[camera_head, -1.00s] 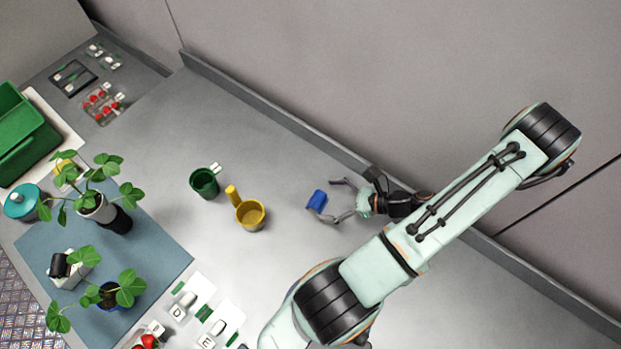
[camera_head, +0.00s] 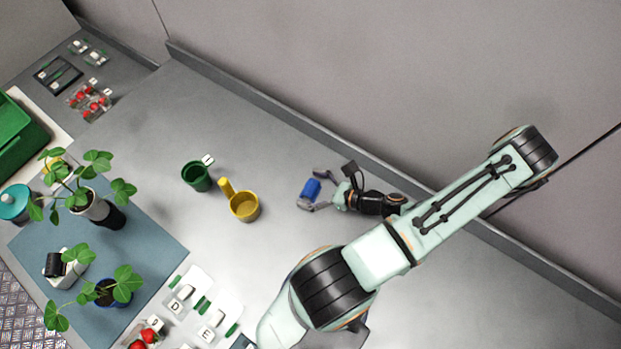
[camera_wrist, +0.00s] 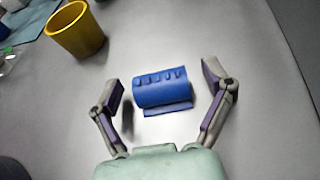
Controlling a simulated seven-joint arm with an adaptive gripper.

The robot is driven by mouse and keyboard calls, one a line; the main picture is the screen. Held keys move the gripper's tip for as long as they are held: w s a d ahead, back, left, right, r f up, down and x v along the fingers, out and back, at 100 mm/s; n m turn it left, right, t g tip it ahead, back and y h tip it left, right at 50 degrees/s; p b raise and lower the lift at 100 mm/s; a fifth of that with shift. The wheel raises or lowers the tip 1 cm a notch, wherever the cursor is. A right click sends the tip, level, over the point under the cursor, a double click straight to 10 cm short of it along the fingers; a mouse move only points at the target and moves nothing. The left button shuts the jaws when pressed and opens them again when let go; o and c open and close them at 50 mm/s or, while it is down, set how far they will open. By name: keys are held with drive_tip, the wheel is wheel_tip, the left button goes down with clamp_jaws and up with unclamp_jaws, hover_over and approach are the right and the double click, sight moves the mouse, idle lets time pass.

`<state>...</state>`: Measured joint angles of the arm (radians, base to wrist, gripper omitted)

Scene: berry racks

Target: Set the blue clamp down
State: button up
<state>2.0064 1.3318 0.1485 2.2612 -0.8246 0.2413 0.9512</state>
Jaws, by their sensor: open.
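The blue clamp (camera_head: 311,189) rests on the grey bench in the head view, to the right of the yellow cup. In the wrist view the clamp (camera_wrist: 162,88) lies between my two fingers, with a gap on either side. My gripper (camera_head: 311,189) is open around it. The wrist view shows the open gripper (camera_wrist: 167,90) with its fingers apart and not touching the clamp.
A yellow cup (camera_head: 244,206) with a handle and a green cup (camera_head: 197,177) stand left of my gripper. Potted plants (camera_head: 92,206) stand on a blue mat (camera_head: 165,250). A raised wall edge (camera_head: 270,110) runs behind the bench. Bench around the clamp is clear.

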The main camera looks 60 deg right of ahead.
drive_tip(key=c, duration=0.9)
drive_tip(key=shift+r, duration=0.1)
drive_tip(key=shift+c, duration=0.2)
